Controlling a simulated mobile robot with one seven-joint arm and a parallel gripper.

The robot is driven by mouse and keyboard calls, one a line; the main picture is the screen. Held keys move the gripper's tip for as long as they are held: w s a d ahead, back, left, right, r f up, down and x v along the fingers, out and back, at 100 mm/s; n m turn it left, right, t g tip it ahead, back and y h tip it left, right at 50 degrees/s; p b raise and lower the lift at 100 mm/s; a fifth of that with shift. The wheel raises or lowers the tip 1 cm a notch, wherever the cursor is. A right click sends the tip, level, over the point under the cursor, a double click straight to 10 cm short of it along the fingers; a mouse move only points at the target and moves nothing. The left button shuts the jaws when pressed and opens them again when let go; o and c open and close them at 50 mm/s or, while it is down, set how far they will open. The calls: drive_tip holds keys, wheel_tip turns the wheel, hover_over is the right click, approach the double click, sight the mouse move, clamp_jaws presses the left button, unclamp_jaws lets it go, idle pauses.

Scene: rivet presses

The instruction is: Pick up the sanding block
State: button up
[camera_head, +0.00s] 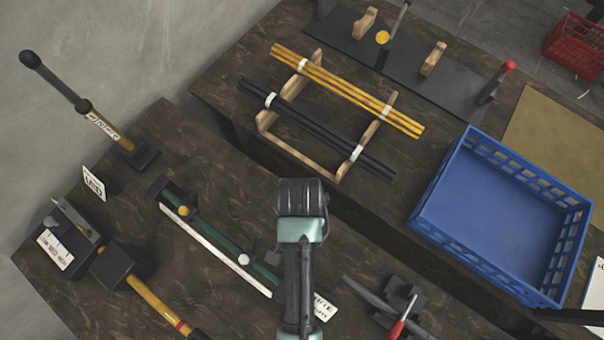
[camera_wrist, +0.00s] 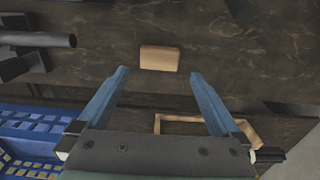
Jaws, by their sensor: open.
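A tan, roughly rectangular block that looks like the sanding block (camera_wrist: 159,58) lies on the dark wood bench top (camera_wrist: 220,50) in the wrist view. My gripper (camera_wrist: 158,73) is open, with its two blue fingers spread wide and nothing between them. The block lies just beyond the fingertips, about midway between them, and is not touched. In the head view I cannot make out the block. My arm (camera_head: 300,235) covers part of the near bench there, and my fingers do not show.
A wooden rack (camera_head: 268,119) with yellow and black rods stands on the far bench beside a blue crate (camera_head: 497,269). A green bar fixture (camera_head: 215,232), a mallet (camera_head: 112,266) and a red-handled tool (camera_head: 398,325) lie around my arm. A dark pipe (camera_wrist: 40,39) is left in the wrist view.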

wheel_tip(320, 180, down, 3)
drive_tip(key=shift+s+d+r, duration=0.1)
drive_tip(key=shift+s, duration=0.05)
drive_tip(key=shift+w+d+f, duration=0.1)
drive_tip(key=shift+w+f, duration=0.05)
drive_tip(key=shift+f, duration=0.85)
drive_tip(key=shift+w+d+f, duration=0.1)
drive_tip(key=shift+w+f, duration=0.1)
drive_tip(key=shift+f, duration=0.85)
drive_tip(key=shift+w+d+f, duration=0.1)
drive_tip(key=shift+w+f, duration=0.05)
drive_tip(key=shift+f, duration=0.85)
drive_tip(key=c, duration=1.1)
